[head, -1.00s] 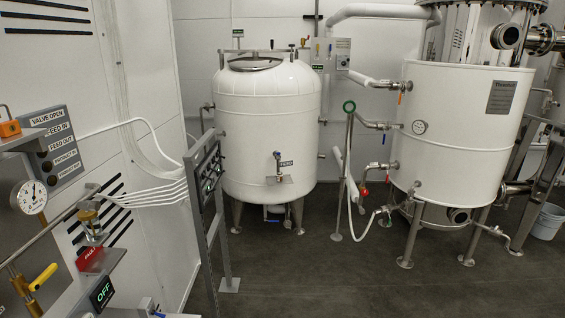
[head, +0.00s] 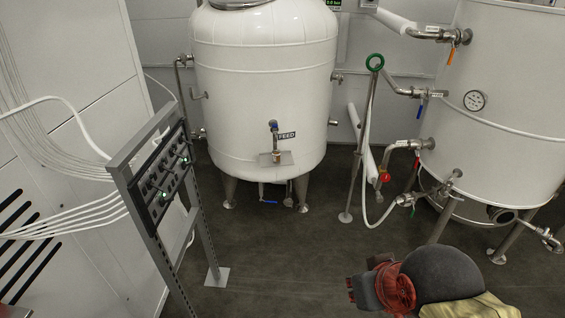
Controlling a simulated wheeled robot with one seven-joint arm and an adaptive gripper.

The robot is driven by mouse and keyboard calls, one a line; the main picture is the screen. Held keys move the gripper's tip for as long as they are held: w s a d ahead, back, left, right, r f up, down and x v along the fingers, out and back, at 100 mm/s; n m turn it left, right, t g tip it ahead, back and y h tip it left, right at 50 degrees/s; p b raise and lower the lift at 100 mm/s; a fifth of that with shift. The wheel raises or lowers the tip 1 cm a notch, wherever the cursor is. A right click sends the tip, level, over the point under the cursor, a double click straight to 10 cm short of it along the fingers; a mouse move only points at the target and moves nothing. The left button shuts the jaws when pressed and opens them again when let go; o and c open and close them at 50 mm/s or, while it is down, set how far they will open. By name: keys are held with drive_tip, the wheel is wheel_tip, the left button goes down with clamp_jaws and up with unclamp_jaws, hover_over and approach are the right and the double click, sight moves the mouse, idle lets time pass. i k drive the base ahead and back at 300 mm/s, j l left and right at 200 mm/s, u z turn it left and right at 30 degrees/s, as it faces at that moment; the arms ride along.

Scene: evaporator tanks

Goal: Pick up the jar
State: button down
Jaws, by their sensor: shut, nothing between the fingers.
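No jar can be made out in the head view. The metal plate (head: 276,159) on the front of the white FEED tank (head: 262,95) carries a tap, and no jar is visible on it. My gripper (head: 352,289) is at the bottom, right of centre, beside the red ridged part of my arm. It points left, is shut and is empty. It is in front of the dark floor, apart from the tanks. The fingertips are small and partly hidden from this angle.
A grey metal stand (head: 150,215) with a switch panel (head: 163,177) is at the left. A second white tank (head: 505,115) with pipes and valves is at the right. A hose stand (head: 365,140) with a green ring stands between the tanks. Dark floor (head: 270,270) lies open in front.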

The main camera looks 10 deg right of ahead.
sight(276, 156)
drive_tip(key=i+l+u, duration=0.2)
drive_tip(key=u, duration=3.9)
drive_tip(key=z, duration=4)
drive_tip(key=i+j, duration=0.2)
drive_tip(key=i, duration=0.2)
drive_tip(key=i+j, duration=0.2)
drive_tip(key=i, duration=0.25)
drive_tip(key=i+j, duration=0.2)
drive_tip(key=i, duration=0.2)
